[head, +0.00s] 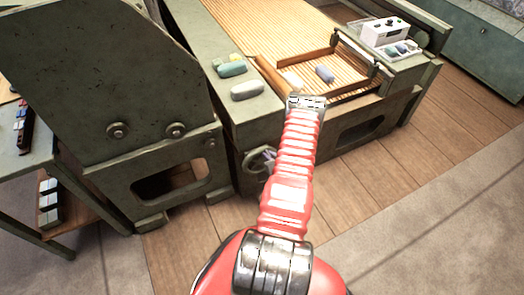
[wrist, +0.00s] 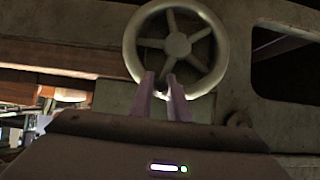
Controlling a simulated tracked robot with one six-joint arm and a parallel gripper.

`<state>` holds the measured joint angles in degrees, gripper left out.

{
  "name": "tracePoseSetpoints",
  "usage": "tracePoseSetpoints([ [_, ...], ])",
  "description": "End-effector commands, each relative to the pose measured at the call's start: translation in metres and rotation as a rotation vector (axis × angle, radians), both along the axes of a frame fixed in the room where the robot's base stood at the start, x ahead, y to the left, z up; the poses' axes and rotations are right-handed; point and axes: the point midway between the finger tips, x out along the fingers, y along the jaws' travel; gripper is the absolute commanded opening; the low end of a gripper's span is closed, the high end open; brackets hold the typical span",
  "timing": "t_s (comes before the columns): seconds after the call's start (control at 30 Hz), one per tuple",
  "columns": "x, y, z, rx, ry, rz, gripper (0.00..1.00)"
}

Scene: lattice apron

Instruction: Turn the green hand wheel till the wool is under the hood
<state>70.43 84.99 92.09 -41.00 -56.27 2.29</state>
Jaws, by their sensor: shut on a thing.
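The green hand wheel (wrist: 178,45) is a spoked, pale grey-green ring on the machine's side in the wrist view. In the head view the hand wheel (head: 256,163) shows partly, beside my arm.
Green (head: 231,69) and grey (head: 247,90) rolls rest on the machine's ledge. A side table (head: 40,155) is at left. Plank floor (head: 385,160) is clear at right.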

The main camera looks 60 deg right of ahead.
Motion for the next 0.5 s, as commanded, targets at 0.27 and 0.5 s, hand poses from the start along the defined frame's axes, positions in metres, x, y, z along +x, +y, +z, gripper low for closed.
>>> tracePoseSetpoints([
  [0.27,-0.0068,-0.0107,-0.0025,0.000,0.001,-0.002,0.00],
  [0.5,-0.0082,-0.0132,-0.0040,-0.002,0.000,-0.003,0.00],
])
